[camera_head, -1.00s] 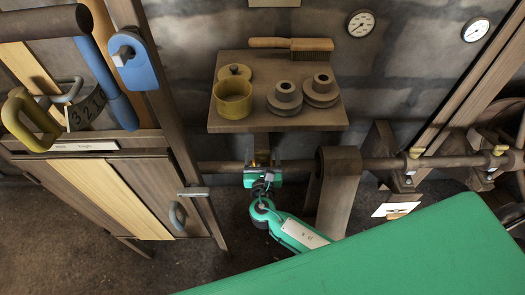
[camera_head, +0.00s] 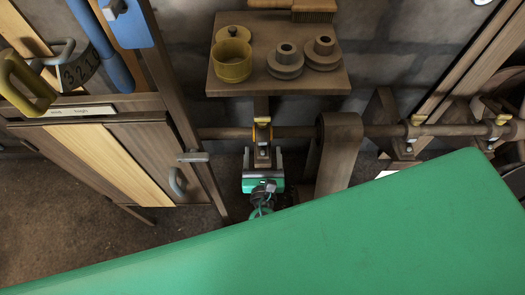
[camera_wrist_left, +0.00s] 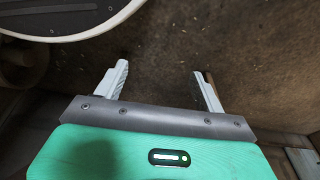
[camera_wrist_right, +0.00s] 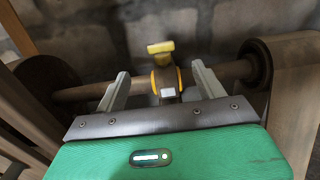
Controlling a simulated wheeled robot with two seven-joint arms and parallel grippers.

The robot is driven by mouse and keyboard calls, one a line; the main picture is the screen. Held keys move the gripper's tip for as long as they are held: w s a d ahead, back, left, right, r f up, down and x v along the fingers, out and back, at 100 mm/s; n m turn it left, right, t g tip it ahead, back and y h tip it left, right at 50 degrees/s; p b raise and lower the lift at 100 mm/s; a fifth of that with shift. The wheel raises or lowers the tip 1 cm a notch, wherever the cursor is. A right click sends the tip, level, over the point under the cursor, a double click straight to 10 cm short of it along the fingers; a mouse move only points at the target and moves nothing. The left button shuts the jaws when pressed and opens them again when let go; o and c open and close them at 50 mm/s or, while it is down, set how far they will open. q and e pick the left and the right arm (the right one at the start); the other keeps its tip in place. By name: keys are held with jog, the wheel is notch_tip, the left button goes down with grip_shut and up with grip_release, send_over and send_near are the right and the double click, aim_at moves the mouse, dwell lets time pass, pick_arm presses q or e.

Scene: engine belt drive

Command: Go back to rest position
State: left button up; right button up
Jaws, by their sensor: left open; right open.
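My right gripper (camera_head: 263,154) is open and empty in the head view, just below the horizontal shaft (camera_head: 223,132). A yellow-topped fitting (camera_head: 262,121) with a small white label sits on the shaft above it. In the right wrist view the fitting (camera_wrist_right: 166,75) appears between the open fingers (camera_wrist_right: 160,82), which look clear of it. My left gripper (camera_wrist_left: 161,72) shows only in the left wrist view, open and empty over brown floor. Most of my right arm is hidden behind my green body in the head view.
A wooden cabinet (camera_head: 150,150) stands at left. A flat belt (camera_head: 336,155) hangs over the shaft right of my right gripper. A pale round rim (camera_wrist_left: 75,20) shows near my left gripper.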

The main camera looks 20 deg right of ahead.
pick_arm(q)
jog(key=shift+w, duration=0.1)
